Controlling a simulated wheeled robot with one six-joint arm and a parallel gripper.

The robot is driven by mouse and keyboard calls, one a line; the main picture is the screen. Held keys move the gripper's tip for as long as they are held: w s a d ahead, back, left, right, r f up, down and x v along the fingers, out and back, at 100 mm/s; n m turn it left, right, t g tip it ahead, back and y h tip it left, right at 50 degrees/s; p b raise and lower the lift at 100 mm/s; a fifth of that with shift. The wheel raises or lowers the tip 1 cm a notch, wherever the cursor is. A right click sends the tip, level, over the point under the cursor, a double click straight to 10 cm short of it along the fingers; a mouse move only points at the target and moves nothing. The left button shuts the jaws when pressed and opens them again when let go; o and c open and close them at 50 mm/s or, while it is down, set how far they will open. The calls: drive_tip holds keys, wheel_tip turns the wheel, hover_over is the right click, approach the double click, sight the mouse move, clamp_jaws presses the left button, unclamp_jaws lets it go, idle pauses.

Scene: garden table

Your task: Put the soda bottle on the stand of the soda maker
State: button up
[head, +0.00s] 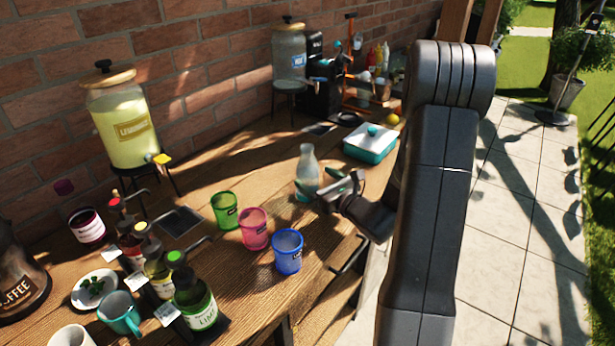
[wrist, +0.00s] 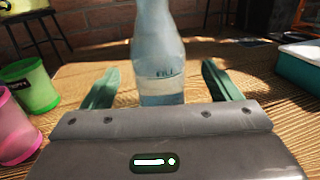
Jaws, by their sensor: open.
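The soda bottle (head: 307,168), clear and pale blue, stands upright on the wooden table. In the wrist view the bottle (wrist: 160,45) rises between the two green fingers, with its top cut off by the frame. My gripper (head: 323,186) is open around the bottle's lower part. In the wrist view my gripper (wrist: 160,78) shows a gap on both sides of the bottle. A black machine (head: 321,85), likely the soda maker, stands at the back by the wall; its stand is not clearly seen.
Green (head: 226,209), pink (head: 254,229) and blue (head: 288,252) cups stand left of the gripper. A teal box (head: 370,143) lies behind it on the right. A lemonade dispenser (head: 122,125) and a second dispenser (head: 289,58) stand by the brick wall. Syrup bottles crowd the front left.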

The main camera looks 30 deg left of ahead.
sight(307, 170)
drive_tip(key=p+x, duration=0.1)
drive_tip(key=x, duration=0.3)
drive_tip(key=shift+a+r, duration=0.15)
drive_tip(key=shift+a, duration=0.2)
drive_tip(key=shift+c, duration=0.2)
drive_tip(key=c, duration=1.5)
drive_tip(key=shift+r, duration=0.2)
